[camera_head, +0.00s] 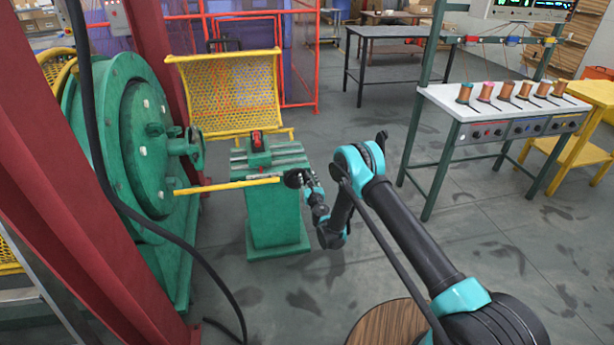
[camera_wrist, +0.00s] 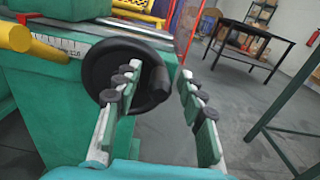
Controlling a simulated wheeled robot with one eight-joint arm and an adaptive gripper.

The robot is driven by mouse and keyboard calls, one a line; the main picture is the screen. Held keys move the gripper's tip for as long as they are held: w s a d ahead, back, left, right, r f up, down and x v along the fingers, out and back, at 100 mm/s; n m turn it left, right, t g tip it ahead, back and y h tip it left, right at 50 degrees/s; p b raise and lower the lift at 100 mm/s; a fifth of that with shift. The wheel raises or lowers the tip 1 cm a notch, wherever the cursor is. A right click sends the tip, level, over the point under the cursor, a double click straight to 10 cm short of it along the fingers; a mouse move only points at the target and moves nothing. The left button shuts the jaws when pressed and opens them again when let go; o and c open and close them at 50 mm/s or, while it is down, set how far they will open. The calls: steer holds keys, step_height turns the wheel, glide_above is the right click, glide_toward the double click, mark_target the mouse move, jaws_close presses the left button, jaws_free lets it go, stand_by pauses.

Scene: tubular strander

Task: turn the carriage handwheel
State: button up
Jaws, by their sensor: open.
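The carriage handwheel is a black wheel (camera_wrist: 98,72) with a black crank knob (camera_wrist: 155,84) on its right side, and it is on the end of a green carriage bed. In the head view the handwheel (camera_head: 293,179) is small and dark at the bed's right end, partly hidden by my gripper (camera_head: 309,180). In the wrist view my gripper (camera_wrist: 162,72) is open. Its left finger overlaps the wheel's face in the picture, and its right finger is to the right of the knob. The knob appears between the fingers; I cannot tell whether either finger touches it.
The green pedestal (camera_head: 275,212) carries the bed. A yellow bar (camera_head: 228,186) runs left from it toward the large green machine drum (camera_head: 140,145). A yellow mesh guard (camera_head: 228,92) stands behind. A bench with spools (camera_head: 505,105) is at right. Open floor lies between.

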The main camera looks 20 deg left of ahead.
jaws_close()
steer(key=shift+w+d+f+m, duration=0.1)
steer(key=shift+d+f+m, duration=0.15)
steer(key=shift+m, duration=0.55)
jaws_free()
step_height(320, 180, up, 10)
stand_by(0.6)
